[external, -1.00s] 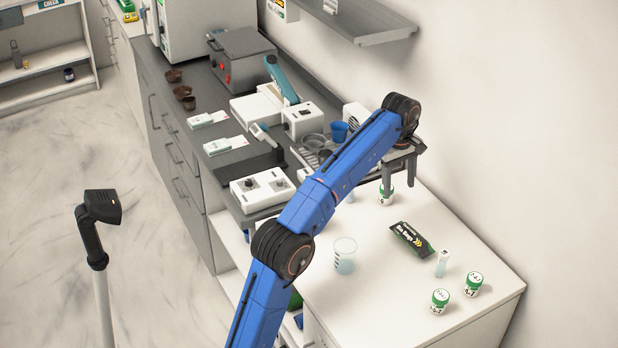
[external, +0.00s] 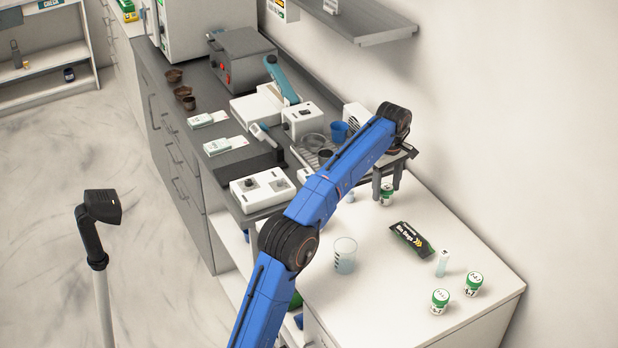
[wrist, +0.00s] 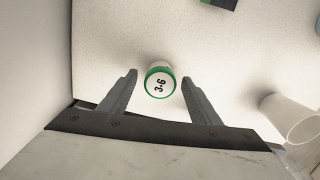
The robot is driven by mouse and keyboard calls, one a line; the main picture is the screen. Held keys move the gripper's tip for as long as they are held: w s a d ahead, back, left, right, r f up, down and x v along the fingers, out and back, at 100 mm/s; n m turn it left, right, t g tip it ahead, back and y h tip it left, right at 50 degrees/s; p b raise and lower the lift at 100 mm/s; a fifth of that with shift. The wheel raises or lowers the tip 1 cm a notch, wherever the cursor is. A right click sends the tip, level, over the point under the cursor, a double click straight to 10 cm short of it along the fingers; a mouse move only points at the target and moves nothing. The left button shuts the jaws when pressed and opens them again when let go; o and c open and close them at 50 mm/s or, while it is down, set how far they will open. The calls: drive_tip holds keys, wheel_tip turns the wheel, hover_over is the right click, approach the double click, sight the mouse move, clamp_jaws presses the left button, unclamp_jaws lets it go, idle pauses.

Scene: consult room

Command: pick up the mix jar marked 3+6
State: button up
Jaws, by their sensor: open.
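The mix jar marked 3+6 (wrist: 160,84) has a white lid with a green rim and stands upright in the wrist view. In the external view the jar (external: 387,196) is on the white counter near the wall, partly hidden by my gripper. My gripper (wrist: 160,77) is open, with one finger on each side of the jar and a visible gap on both sides. In the external view my gripper (external: 387,188) hangs pointing down at the jar. Nothing is held. How far the fingertips reach down the jar is hard to tell.
Two similar green-lidded jars (external: 440,301) (external: 473,284) stand at the front right of the counter.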

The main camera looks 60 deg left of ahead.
drive_tip(key=shift+f, duration=1)
drive_tip(key=c, duration=1.1)
